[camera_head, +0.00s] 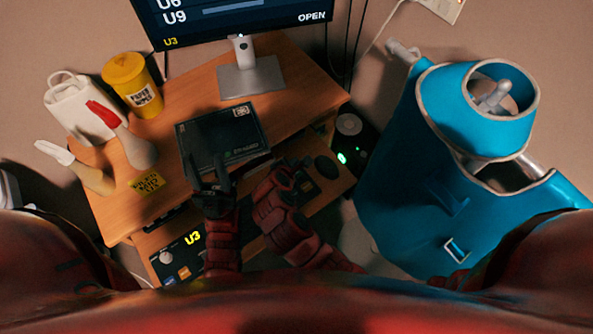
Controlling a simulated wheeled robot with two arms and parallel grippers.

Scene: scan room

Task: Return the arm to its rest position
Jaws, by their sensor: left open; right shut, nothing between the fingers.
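My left gripper (208,165) is dark and open, at the end of a red segmented arm reaching up from below. In this view it overlaps the near-left part of a flat black box (243,129) on the desk. I see nothing held between its fingers. I cannot tell its height above the box or whether it touches it. My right gripper (295,168) is shut and empty, small and dark at the end of the other red arm. It is right of the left gripper, near the desk's front edge.
A lower shelf carries a U3 panel (178,262).

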